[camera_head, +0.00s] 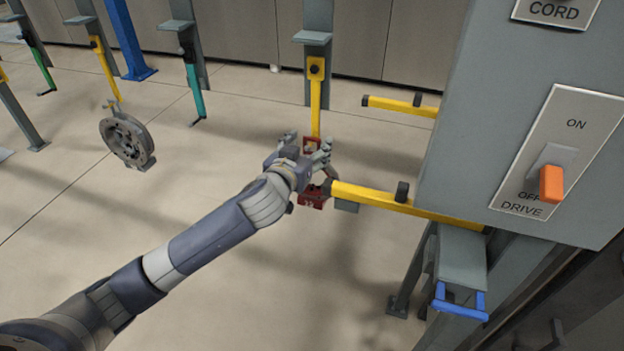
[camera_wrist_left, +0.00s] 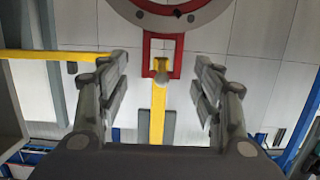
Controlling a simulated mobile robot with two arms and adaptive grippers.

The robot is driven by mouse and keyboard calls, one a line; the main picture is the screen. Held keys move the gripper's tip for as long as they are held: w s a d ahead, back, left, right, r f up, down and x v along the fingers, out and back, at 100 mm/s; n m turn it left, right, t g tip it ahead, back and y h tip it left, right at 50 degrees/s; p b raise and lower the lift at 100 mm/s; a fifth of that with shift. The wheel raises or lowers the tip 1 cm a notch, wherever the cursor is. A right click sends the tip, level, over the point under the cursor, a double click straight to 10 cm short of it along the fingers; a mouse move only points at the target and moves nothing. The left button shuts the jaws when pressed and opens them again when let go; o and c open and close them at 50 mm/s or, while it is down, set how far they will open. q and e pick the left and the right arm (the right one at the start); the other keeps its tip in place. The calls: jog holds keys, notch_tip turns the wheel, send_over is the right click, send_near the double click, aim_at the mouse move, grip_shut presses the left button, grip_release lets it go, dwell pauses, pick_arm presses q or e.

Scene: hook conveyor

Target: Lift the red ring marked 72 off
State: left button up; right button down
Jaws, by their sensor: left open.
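The red ring shows in the head view (camera_head: 313,203) as red parts at the end of a yellow hook (camera_head: 316,95), largely hidden behind my left gripper (camera_head: 306,152). A small pale marking is on its lower red part, too small to read surely. In the left wrist view, the ring's square red frame (camera_wrist_left: 148,58) has the yellow hook (camera_wrist_left: 158,105) at its opening, and its round red part with a grey disc lies at the top edge. My left gripper (camera_wrist_left: 161,66) is open, its fingers on either side of the frame and apart from it. My right gripper is not in view.
A yellow bar (camera_head: 400,204) juts out just right of my left gripper, from the grey panel (camera_head: 500,110) with an orange-handled drive switch (camera_head: 551,184). Another yellow bar (camera_head: 400,106) is behind it. A grey disc (camera_head: 127,138) hangs at left. Floor between them is clear.

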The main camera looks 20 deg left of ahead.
aim_at(311, 141)
pick_arm(q)
jog(key=w, duration=0.3)
jog(key=shift+f+p, duration=0.25)
jog(key=shift+p, duration=0.15)
jog(key=shift+w+f, duration=0.1)
jog(key=shift+w, duration=0.05)
jog(key=c, duration=1.4)
jog(key=shift+r, duration=0.2)
grip_shut()
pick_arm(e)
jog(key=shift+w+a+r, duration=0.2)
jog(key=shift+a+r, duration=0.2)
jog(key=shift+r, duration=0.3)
